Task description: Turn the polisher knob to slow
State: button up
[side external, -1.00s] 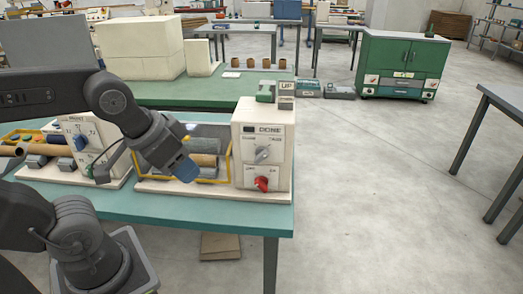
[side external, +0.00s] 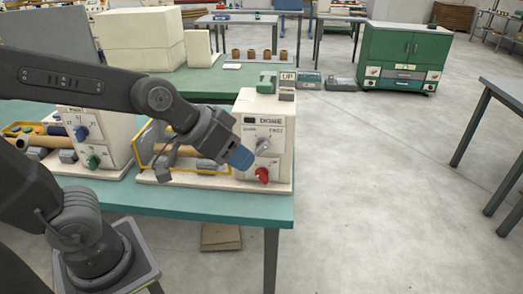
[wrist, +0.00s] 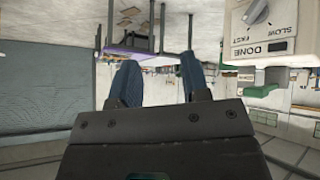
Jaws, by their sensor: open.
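The machine with the DONE sign (side external: 265,128) stands at the right end of the teal table. Its grey knob (side external: 263,146) sits below the sign, with a red knob (side external: 262,174) lower down. In the wrist view the grey knob (wrist: 257,12) shows at the upper right, upside down, between the words SLOW and FAST. I cannot tell for sure which word its pointer faces. My gripper (side external: 241,158) has blue fingertips just left of the knobs, close to the panel. In the wrist view my gripper (wrist: 157,75) is open and empty, with the knob outside its fingers.
A second machine with a blue knob (side external: 81,131) and a green knob (side external: 93,161) stands to the left, partly behind my arm.

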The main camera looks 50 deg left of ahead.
jog(key=w+d+f+t, duration=0.2)
jog(key=w+d, duration=0.1)
jog(key=w, duration=0.3)
jog(key=n+t+y, duration=0.2)
jog(key=t+y, duration=0.1)
jog(key=y, duration=1.2)
send_near(262, 151)
jog(key=x, duration=1)
jog(key=shift+a, duration=0.1)
grip_shut()
